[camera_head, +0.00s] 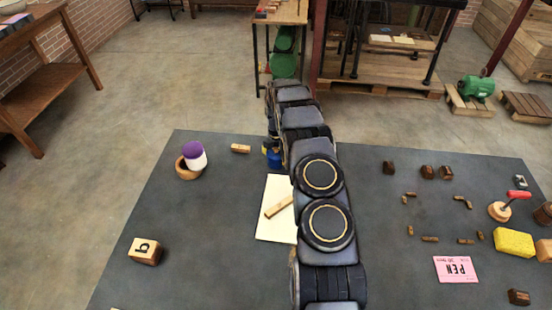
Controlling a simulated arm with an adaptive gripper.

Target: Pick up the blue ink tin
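The blue ink tin (273,157) shows as a small blue shape on the dark mat, just left of my arm and partly hidden by it. My gripper (271,141) points down right at the tin, at the far end of my arm. Only a narrow dark part of it shows beside the arm links. Its fingers are too small and too covered to tell whether they are open or shut, or whether they touch the tin.
The dark mat (200,235) holds a wooden bowl with a purple-topped white thing (194,155), a wooden block (145,251), a small wooden piece (240,149) and a cream sheet (272,228).

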